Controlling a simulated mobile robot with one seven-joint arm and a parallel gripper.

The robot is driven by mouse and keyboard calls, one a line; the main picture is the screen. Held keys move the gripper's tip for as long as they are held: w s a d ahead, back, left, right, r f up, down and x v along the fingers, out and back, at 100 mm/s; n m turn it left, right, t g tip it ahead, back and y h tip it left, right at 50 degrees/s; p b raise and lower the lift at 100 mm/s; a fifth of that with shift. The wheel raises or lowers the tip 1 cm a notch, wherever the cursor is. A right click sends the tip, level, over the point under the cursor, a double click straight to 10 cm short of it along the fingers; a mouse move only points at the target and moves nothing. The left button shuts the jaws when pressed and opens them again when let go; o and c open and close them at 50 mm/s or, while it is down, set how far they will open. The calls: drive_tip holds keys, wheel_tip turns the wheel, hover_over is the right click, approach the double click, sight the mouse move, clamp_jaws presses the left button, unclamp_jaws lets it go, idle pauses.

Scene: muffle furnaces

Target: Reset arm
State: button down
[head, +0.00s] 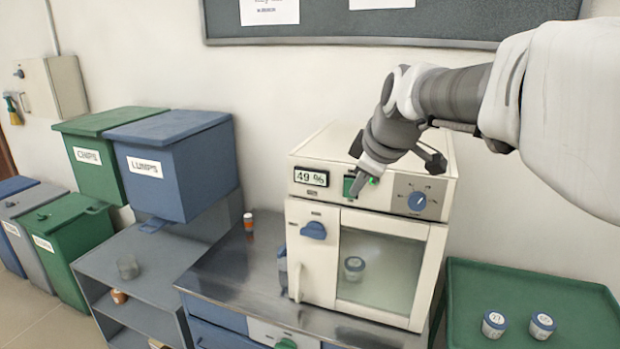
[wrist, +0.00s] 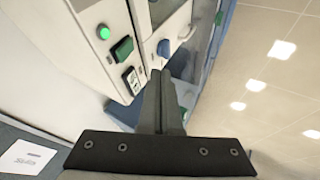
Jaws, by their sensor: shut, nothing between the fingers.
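My gripper (head: 356,190) is shut and empty. In the head view it reaches in from the upper right, with its fingertips in front of the upper panel of the white furnace (head: 312,262), close to a green switch (head: 349,186). I cannot tell whether the tips touch the panel. In the wrist view the closed fingers (wrist: 160,80) point toward the furnace front. A lit green lamp (wrist: 104,32), the green switch (wrist: 123,49) and a blue knob (wrist: 163,48) show there. The furnace door is closed, and the display (head: 311,178) reads 49 %.
A blue-lidded jar (head: 354,268) shows behind the door window. A green tray (head: 570,290) at right holds two labelled jars. A small orange bottle (head: 248,222) stands on the metal bench (head: 228,268). Blue (head: 180,175) and green (head: 88,160) bins are at left. A dark board hangs behind my arm.

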drive_tip(key=s+a+f+m+h, duration=0.15)
drive_tip(key=s+m, duration=0.35)
drive_tip(key=s, duration=0.9)
drive_tip(key=s+d+f+m, duration=0.2)
drive_tip(key=s+f+m, duration=0.1)
drive_tip(key=s+f, duration=0.1)
drive_tip(key=s+d+f+m+g, duration=0.1)
drive_tip(key=s+d+f+m, duration=0.1)
drive_tip(key=s+f+m, duration=0.2)
drive_tip(key=s, duration=0.3)
drive_tip(key=shift+s+d+g, duration=0.3)
drive_tip(key=shift+d, duration=0.05)
